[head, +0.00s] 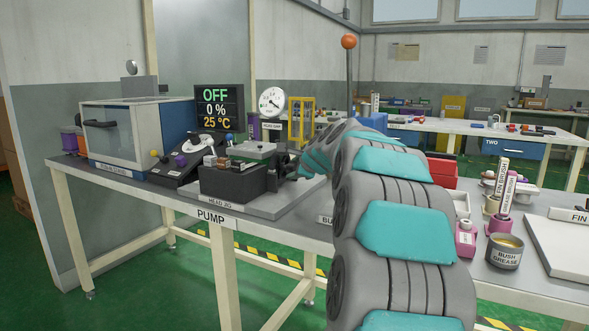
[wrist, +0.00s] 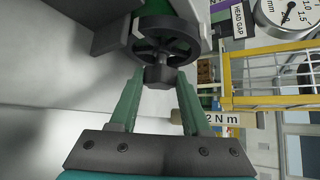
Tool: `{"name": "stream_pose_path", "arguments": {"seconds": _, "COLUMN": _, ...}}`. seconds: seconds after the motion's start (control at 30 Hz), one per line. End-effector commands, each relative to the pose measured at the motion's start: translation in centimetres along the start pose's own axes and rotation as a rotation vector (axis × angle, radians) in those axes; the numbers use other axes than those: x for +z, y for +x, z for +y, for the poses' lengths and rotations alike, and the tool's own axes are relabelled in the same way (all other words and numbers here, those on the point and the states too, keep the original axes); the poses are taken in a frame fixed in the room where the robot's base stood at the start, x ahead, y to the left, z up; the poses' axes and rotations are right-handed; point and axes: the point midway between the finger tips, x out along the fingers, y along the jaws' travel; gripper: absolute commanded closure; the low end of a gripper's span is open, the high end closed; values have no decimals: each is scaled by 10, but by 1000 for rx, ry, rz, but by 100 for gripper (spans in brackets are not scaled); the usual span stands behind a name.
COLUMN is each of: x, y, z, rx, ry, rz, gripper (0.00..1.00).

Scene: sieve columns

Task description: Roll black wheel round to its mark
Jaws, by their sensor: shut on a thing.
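The black wheel (wrist: 166,22) is spoked, with a dark faceted hub at its near end, at the top centre of the wrist view. My gripper (wrist: 160,77) has its two green fingers on either side of this hub, shut on it. In the head view my gripper (head: 291,172) is at the right end of the dark block labelled HEAD JIG (head: 232,184). The wheel is small and dark there, largely hidden by my gripper and arm. I cannot make out the wheel's mark in either view.
The jig stands on a grey plate on the PUMP bench (head: 140,188). A display (head: 219,108) reads OFF, 0 %, 25 °C. A dial gauge (head: 272,102) and a yellow frame (head: 301,122) stand behind. A grease pot (head: 504,252) is at the right.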

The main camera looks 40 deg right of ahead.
Motion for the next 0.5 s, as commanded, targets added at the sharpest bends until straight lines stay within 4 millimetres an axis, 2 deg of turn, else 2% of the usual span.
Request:
{"name": "stream_pose_path", "arguments": {"seconds": 0.03, "x": 0, "y": 0, "z": 0, "rx": 1, "ry": 0, "rz": 0, "gripper": 80}}
{"name": "stream_pose_path", "arguments": {"seconds": 0.2, "x": 0, "y": 0, "z": 0, "rx": 1, "ry": 0, "rz": 0, "gripper": 99}}
{"name": "stream_pose_path", "arguments": {"seconds": 0.5, "x": 0, "y": 0, "z": 2, "rx": -11, "ry": -13, "rz": -1, "gripper": 100}}
